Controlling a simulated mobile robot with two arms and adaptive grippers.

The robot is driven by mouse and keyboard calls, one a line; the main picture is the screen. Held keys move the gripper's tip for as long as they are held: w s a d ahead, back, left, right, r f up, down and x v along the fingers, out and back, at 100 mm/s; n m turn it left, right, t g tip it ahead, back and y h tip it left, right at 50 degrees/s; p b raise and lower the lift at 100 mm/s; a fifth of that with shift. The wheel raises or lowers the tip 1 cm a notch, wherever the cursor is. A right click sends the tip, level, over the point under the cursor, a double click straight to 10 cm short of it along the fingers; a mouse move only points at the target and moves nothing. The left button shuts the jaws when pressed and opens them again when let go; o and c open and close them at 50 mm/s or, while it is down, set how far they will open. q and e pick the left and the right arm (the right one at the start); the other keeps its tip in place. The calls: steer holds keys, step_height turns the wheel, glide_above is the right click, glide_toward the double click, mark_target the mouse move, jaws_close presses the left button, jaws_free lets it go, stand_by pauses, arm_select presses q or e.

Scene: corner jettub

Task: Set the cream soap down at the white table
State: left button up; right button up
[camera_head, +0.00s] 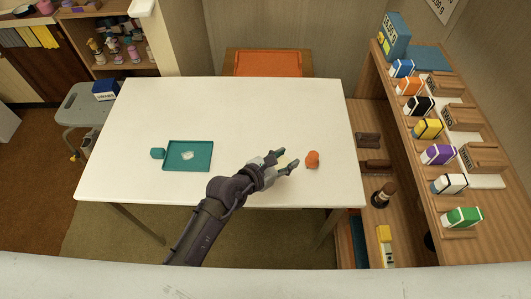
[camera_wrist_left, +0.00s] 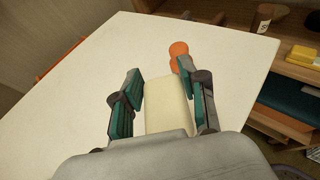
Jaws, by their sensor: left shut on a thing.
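The cream soap (camera_wrist_left: 168,104) is a pale block between the two teal-padded fingers of my left gripper (camera_wrist_left: 160,100) in the left wrist view. My left gripper (camera_head: 284,162) is shut on it, over the front right part of the white table (camera_head: 230,110). In the head view the soap (camera_head: 283,161) is mostly hidden by the fingers. I cannot tell whether it touches the tabletop. My right gripper is not in view.
An orange object (camera_head: 312,159) stands just right of my left gripper. A teal tray (camera_head: 205,146) with a whitish item and a small teal block (camera_head: 157,153) are at the left. A shelf (camera_head: 440,200) with several coloured cartons stands at the right. The table's back half is clear.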

arm_select(q)
steer(key=w+a+f, duration=0.2)
steer(key=w, duration=0.1)
steer(key=w+f+b, duration=0.1)
steer(key=shift+w+a+f, duration=0.1)
steer(key=shift+w+a, duration=0.1)
steer(key=shift+a, duration=0.2)
step_height(320, 180, down, 4)
steer(key=shift+f+b, duration=0.1)
steer(key=shift+b, duration=0.65)
steer(key=o, duration=1.2)
steer(key=shift+c, duration=0.2)
